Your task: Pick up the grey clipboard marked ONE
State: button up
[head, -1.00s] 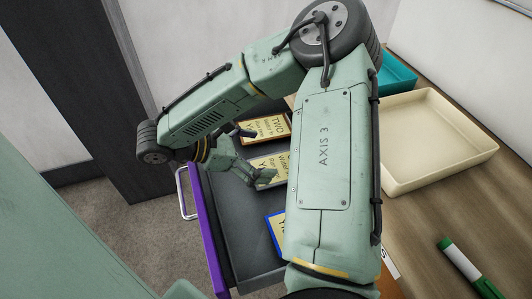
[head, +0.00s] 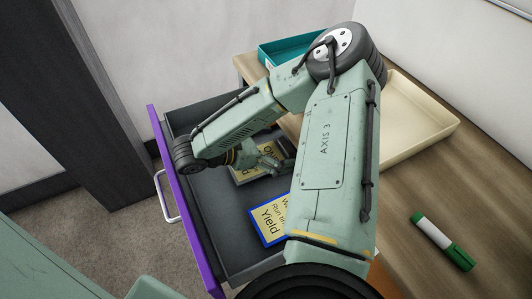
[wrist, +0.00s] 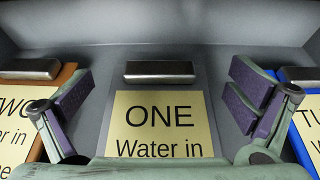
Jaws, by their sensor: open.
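The grey clipboard marked ONE (wrist: 203,85) lies flat in the open drawer, with yellow paper and a dark metal clip at its far end. It is centred in the wrist view; its lower part is hidden behind my gripper's body. My gripper (wrist: 160,97) is open over it, one purple-padded finger to each side, with nothing held. I cannot tell its exact height above the clipboard. In the head view my gripper (head: 274,160) is low in the drawer, partly covering a yellow-papered clipboard (head: 246,175).
A brown clipboard marked TWO (wrist: 68,78) lies close on the left, a blue-edged clipboard (head: 268,226) close on the right. The drawer (head: 185,205) has a purple front and grey walls. A cream tray (head: 425,112), teal tray (head: 275,55) and green-white marker (head: 440,241) are on the desk.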

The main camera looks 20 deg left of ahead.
jog(key=shift+w+d, duration=0.1)
jog(key=c, duration=1.4)
